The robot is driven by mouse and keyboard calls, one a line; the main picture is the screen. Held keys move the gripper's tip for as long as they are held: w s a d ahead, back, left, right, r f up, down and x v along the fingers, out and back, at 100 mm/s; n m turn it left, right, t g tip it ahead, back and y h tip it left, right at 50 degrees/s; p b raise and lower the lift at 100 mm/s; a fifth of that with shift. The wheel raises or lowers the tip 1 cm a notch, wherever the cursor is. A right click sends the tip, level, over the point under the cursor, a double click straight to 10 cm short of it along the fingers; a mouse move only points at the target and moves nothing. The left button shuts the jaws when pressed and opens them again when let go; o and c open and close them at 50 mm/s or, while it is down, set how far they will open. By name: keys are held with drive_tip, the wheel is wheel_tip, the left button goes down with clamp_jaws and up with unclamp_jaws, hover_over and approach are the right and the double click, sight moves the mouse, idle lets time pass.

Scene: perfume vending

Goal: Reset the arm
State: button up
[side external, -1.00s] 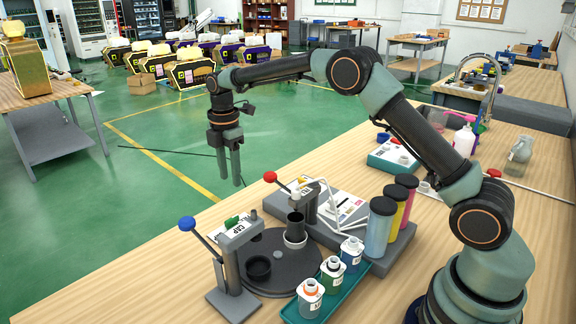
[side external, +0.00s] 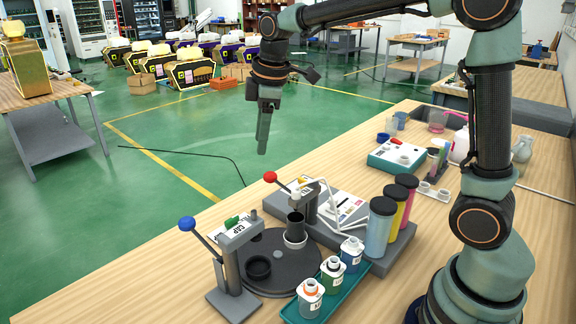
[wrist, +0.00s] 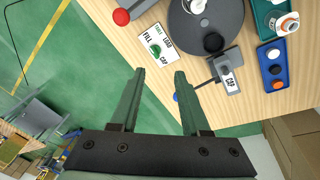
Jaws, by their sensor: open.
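My gripper (side external: 263,152) points down in the side view, high beyond the table's far edge, with the green floor behind it. Its fingers overlap there. In the wrist view my gripper (wrist: 158,72) shows two green fingers spread apart with nothing between them. The cap press (side external: 233,265), with a blue-knobbed lever, stands at the dark turntable (side external: 282,283), well below and apart from my gripper. The fill station (side external: 330,213) has a red-knobbed lever.
A teal tray (side external: 352,293) holds three bottles. Blue, yellow and pink cylinders (side external: 382,225) stand behind it. The wrist view shows a blue caps tray (wrist: 285,50) and a FILL/LOAD/CAP sign (wrist: 182,52). The table's left front is bare.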

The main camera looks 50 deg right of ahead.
drive_tip(key=s+d+f+m+t, duration=0.1)
drive_tip(key=s+m+t, duration=0.2)
drive_tip(key=s+m, duration=0.7)
drive_tip(key=s, duration=0.6)
drive_tip(key=shift+d, duration=0.25)
